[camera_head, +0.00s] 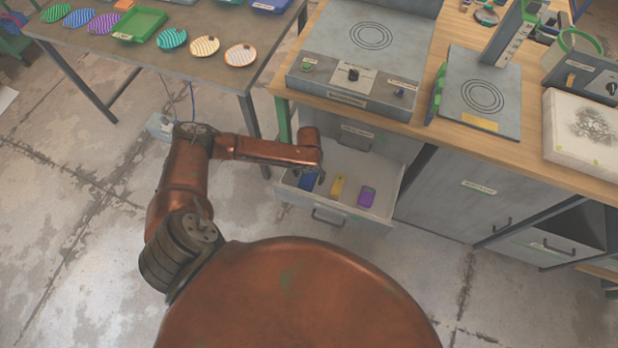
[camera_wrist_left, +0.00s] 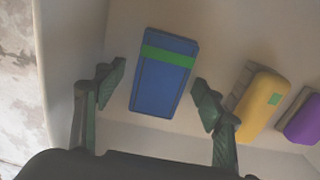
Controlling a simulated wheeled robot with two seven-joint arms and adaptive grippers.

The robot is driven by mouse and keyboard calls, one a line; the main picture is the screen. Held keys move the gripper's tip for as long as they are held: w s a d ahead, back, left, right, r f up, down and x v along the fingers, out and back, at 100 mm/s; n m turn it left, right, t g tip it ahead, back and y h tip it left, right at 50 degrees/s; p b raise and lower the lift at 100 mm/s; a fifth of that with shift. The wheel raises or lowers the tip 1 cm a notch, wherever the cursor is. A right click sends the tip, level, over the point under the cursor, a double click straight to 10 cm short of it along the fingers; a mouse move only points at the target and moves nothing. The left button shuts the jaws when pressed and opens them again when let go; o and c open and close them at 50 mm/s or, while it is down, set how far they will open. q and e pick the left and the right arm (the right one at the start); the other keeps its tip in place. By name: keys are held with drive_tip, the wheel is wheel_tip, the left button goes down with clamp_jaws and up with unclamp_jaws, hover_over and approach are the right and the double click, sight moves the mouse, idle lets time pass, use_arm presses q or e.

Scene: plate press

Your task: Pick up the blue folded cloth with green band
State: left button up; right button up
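The blue folded cloth (camera_wrist_left: 160,88) with a green band (camera_wrist_left: 168,56) lies in an open drawer and shows whole in the left wrist view. In the head view the blue cloth (camera_head: 307,181) is partly hidden by my gripper. My left gripper (camera_wrist_left: 160,90) is open and empty, with one finger at each side of the cloth and gaps to it. In the head view my left gripper (camera_head: 314,174) is over the left part of the drawer (camera_head: 340,213). How far the fingers are above the cloth is hard to tell. My right gripper is in neither view.
A yellow item (camera_head: 337,187) and a purple item (camera_head: 367,196) lie right of the cloth in the drawer. The drawer's left wall (camera_wrist_left: 75,60) is close to my left finger. A workbench (camera_head: 420,125) stands above the drawer. A table (camera_head: 150,50) with plates is at the upper left.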

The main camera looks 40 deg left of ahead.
sight(309, 176)
use_arm(q)
drive_tip(key=c, duration=1.1)
drive_tip(key=shift+r, duration=0.1)
wheel_tip(309, 176, up, 10)
drive_tip(key=p, duration=0.2)
drive_tip(key=shift+p, duration=0.35)
drive_tip(key=o, duration=0.6)
drive_tip(key=c, duration=0.5)
